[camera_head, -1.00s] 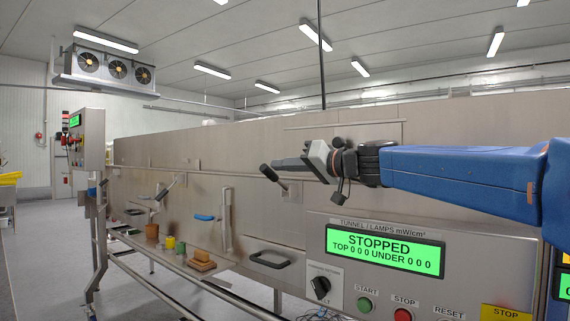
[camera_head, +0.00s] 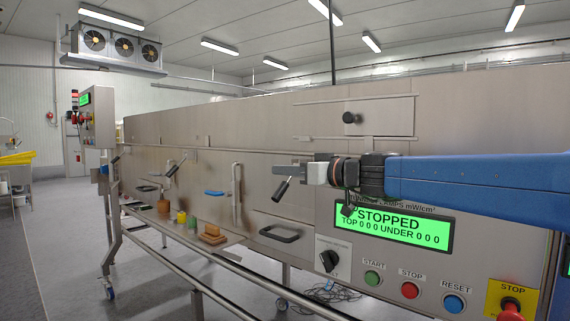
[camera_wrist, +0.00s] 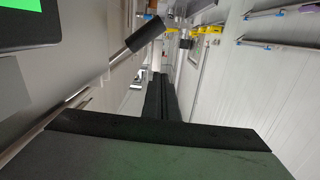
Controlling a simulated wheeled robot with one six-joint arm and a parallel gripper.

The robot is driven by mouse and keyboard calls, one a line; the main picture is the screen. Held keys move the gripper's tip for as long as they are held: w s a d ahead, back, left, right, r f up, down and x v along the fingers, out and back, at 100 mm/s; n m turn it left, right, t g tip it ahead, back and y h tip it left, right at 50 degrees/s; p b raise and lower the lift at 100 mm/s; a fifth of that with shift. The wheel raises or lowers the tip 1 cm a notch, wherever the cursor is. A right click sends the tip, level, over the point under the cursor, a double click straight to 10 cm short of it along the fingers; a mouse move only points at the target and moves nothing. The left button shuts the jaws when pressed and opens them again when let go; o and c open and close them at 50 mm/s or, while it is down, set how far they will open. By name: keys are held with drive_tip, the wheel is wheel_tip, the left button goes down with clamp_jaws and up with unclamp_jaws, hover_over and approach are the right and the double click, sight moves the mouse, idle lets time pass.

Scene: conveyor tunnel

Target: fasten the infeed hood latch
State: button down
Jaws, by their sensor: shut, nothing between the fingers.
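A lever with a black grip (camera_head: 281,190), which looks like the hood latch, is on the steel tunnel side (camera_head: 250,115). Its grip points down and to the left. My gripper (camera_head: 276,170) is shut and empty, just above the grip, pointing left along the panel. It hides the lever's pivot, and I cannot tell whether they touch. In the wrist view the lever's black grip (camera_wrist: 145,34) and its metal rod are at upper left, beside my closed fingers (camera_wrist: 160,85).
A control panel with a green "STOPPED" screen (camera_head: 395,228) is below my arm. A black knob (camera_head: 351,118) is above it. A black pull handle (camera_head: 279,234), a blue-gripped handle (camera_head: 214,192) and another lever (camera_head: 172,169) are nearby. Free floor lies at left.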

drive_tip(key=shift+f, duration=0.45)
drive_tip(key=shift+d, duration=0.1)
idle(0.4)
